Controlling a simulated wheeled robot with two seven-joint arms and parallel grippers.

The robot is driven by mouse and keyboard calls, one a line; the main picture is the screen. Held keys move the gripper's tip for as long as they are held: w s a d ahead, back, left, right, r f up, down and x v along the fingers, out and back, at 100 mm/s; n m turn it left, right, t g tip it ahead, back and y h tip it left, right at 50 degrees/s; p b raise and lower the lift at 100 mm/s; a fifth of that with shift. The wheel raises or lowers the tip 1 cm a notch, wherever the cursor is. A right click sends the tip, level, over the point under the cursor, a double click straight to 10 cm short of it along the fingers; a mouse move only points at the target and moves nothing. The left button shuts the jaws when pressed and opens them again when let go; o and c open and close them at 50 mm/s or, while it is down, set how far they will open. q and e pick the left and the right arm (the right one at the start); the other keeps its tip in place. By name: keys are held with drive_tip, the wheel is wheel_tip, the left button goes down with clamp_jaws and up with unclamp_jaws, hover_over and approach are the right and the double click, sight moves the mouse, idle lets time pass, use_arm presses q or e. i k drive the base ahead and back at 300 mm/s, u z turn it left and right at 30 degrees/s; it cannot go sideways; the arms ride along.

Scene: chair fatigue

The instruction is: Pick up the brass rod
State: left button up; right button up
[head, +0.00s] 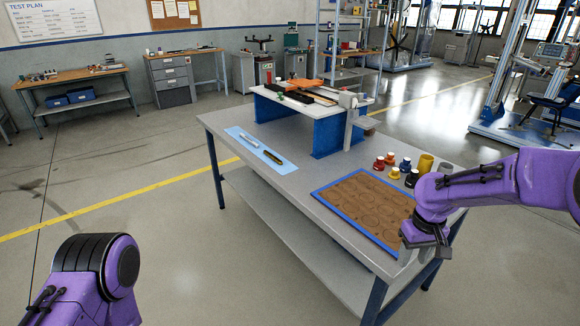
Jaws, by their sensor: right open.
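Two short rods lie apart on a light blue mat (236,134) at the left part of the grey table (300,186). The nearer, dark yellowish one looks like the brass rod (273,157); the farther one is a pale silvery rod (249,141). My right gripper (424,252) is open, pointing down by the table's right front edge, beside the brown board and well to the right of the rods. Nothing shows between its fingers. My left gripper is out of the picture; only a purple part of my left arm shows at lower left.
A brown board with a blue frame (335,203) lies between the mat and my right gripper. Behind it stand several small coloured pieces (391,159) and a yellow cup (426,163). A raised blue-legged fixture (325,138) stands at the back.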

sight(277, 161)
drive_tip(key=z, duration=0.15)
drive_tip(key=i, duration=1.2)
drive_tip(key=u, duration=0.7)
drive_tip(key=i, duration=0.8)
drive_tip(key=u, duration=0.45)
